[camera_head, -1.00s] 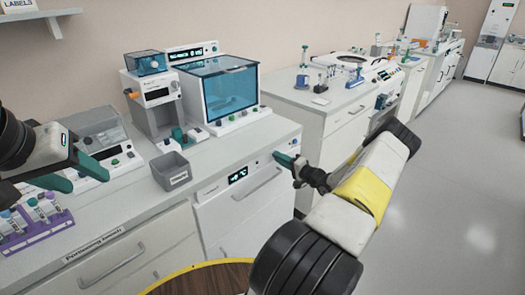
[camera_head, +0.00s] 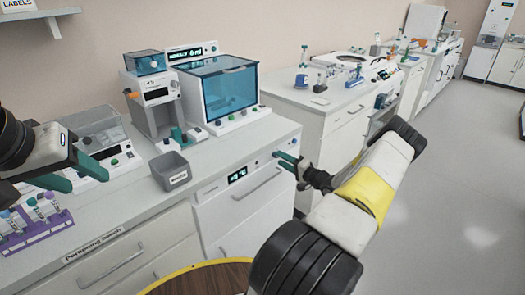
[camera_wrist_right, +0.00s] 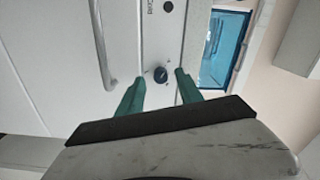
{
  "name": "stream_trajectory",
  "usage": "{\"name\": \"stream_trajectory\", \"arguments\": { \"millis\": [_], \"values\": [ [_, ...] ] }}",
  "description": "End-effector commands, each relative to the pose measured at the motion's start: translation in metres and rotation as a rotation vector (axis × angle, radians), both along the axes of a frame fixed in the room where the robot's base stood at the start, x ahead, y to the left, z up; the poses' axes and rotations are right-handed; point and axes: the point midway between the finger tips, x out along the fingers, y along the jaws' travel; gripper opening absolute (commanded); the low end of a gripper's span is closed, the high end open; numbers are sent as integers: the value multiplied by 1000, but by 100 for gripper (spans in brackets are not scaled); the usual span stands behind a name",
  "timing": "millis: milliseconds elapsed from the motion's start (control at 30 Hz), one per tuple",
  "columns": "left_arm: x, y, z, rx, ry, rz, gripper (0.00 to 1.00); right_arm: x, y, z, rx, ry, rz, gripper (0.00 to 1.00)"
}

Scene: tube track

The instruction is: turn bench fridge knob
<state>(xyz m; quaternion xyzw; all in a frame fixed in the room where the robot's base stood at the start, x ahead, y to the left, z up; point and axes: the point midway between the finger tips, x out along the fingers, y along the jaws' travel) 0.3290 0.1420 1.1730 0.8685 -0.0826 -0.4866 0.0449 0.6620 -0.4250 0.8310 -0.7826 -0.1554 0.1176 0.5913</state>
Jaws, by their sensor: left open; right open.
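The bench fridge (camera_head: 224,215) is the white under-bench unit with a small lit display (camera_head: 237,175) and a bar handle. Its knob (camera_wrist_right: 161,74) is a dark round dial with a light mark, between my right fingertips in the right wrist view and a little beyond them. My right gripper (camera_head: 287,160) is at the upper right of the fridge front, its green fingers open; it also shows in the right wrist view (camera_wrist_right: 158,80). The fingers hide most of the knob in the head view. My left gripper (camera_head: 68,170) is open and empty above the bench at far left.
The fridge handle (camera_wrist_right: 102,45) runs left of my right fingers in the wrist view. On the bench are a grey bin (camera_head: 171,172), a blue-windowed cabinet (camera_head: 222,92) and a purple tube rack (camera_head: 38,232). Open floor (camera_head: 450,200) lies to the right.

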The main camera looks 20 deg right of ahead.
Motion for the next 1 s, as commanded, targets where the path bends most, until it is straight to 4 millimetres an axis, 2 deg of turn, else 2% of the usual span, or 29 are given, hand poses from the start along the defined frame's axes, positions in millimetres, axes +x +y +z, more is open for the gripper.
{"name": "stream_trajectory", "arguments": {
  "millis": [200, 400, 900, 1000],
  "values": [
    [0, 0, 0, 0, 0, 0, 52, -36, -16, -1, -1, 2, -3, 43],
    [0, 0, 0, 0, 0, 0, 52, -53, -22, 0, 0, 1, -1, 43],
    [0, 0, 0, 0, 0, 0, 52, -55, -23, 0, -1, 1, 1, 43],
    [0, 0, 0, 0, 0, 0, 52, -51, -14, 8, -9, 7, 34, 43]
  ]
}}
